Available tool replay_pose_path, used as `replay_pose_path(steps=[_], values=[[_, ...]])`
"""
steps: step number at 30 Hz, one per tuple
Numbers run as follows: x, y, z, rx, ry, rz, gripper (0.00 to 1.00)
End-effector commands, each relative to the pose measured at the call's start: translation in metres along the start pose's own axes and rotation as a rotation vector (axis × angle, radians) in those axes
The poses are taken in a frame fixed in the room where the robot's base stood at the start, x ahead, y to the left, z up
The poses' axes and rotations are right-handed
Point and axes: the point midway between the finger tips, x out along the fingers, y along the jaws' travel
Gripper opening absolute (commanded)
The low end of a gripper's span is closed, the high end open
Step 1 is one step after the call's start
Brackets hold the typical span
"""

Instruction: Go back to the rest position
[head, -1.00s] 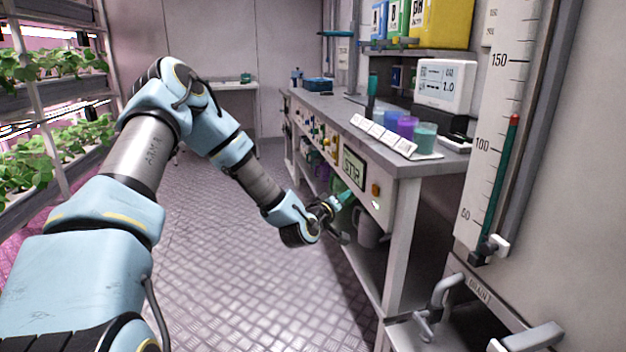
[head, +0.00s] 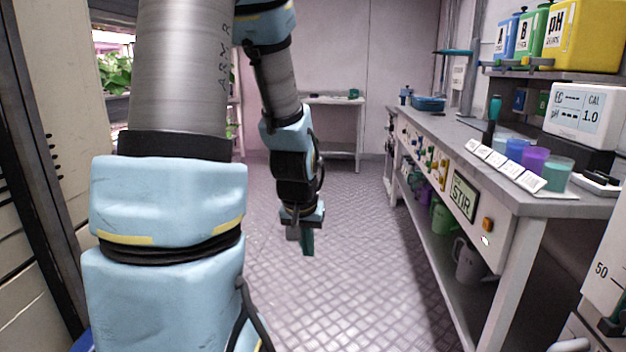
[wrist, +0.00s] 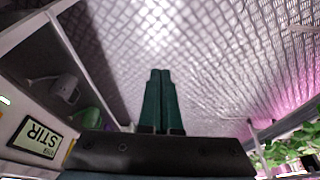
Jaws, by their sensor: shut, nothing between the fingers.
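My gripper (head: 306,240) hangs at the end of my raised, bent arm, pointing down over the open floor in the head view. In the wrist view its two green fingers (wrist: 160,75) lie side by side, closed, with nothing between them. It is apart from the workbench, to its left.
The workbench (head: 505,192) runs along the right, with a STIR panel (head: 463,196), several coloured cups and labelled bottles. Jugs (head: 468,262) stand on its lower shelf. A plant rack (head: 113,72) is at the left. A small table (head: 335,101) stands at the back. The patterned floor (head: 350,270) between is clear.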

Motion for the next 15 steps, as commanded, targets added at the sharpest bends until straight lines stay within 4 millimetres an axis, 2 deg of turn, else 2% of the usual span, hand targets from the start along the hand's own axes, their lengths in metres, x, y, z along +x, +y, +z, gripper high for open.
replay_pose_path(steps=[3, 8, 9, 15], values=[[-0.026, -0.021, 0.033, -0.049, -0.078, -0.032, 0.00], [-0.055, -0.038, 0.076, -0.114, -0.182, -0.044, 0.00], [-0.068, -0.037, 0.071, -0.111, -0.185, -0.043, 0.00], [-0.104, -0.036, 0.057, -0.109, -0.184, -0.043, 0.00]])
